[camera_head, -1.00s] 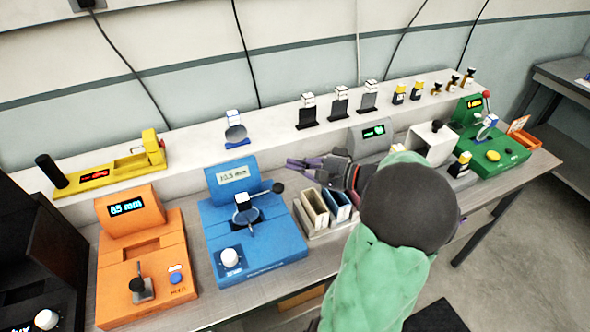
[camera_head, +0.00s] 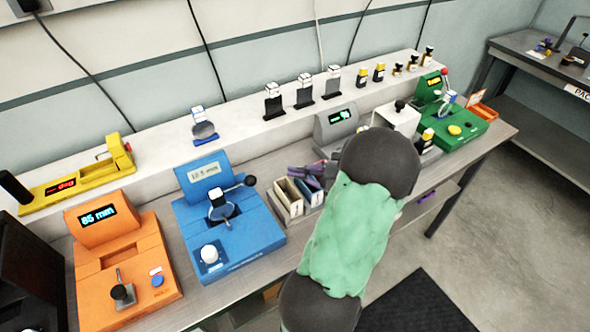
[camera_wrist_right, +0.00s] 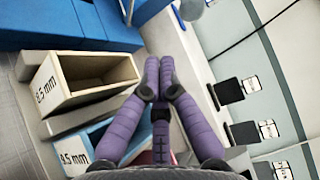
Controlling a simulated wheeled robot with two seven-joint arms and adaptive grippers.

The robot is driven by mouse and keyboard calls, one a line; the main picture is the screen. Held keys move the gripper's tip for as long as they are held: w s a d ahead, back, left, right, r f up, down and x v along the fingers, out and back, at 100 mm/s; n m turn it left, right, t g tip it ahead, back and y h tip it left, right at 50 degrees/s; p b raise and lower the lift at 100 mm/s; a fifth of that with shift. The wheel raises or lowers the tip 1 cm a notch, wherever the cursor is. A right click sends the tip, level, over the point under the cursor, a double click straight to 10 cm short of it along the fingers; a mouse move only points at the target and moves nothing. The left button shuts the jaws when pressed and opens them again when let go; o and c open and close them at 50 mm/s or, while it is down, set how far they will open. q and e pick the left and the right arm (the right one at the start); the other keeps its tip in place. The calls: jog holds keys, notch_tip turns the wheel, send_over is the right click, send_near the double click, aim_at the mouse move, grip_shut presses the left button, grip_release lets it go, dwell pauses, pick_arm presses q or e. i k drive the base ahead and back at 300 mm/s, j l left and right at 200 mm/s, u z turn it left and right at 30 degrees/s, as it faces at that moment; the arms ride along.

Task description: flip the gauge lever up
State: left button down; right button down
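The blue gauge (camera_head: 238,236) stands on the bench with a lit display reading about 10.5 mm. Its lever, with a black ball knob (camera_head: 250,180), sticks out at the right of the display. A small white-topped part with a round disc (camera_head: 217,198) sits in the gauge. My right gripper (camera_head: 292,172), with purple fingers, is right of the knob and apart from it, above the bins. In the right wrist view its fingertips (camera_wrist_right: 159,66) are together with nothing visible between them. The blue gauge's edge (camera_wrist_right: 60,25) shows at top left there; the lever does not. My left gripper is out of view.
Labelled bins (camera_head: 289,204) stand right of the gauge, beneath my right gripper. An orange device (camera_head: 120,262) stands left of it. A grey display unit (camera_head: 337,122) and a green device (camera_head: 468,124) stand further right. Several small modules line the white ledge (camera_head: 245,130).

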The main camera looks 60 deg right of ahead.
aim_at(237, 186)
jog(key=k+l, duration=0.15)
jog(key=k, duration=0.35)
jog(key=k+l, duration=0.15)
jog(key=k, duration=0.3)
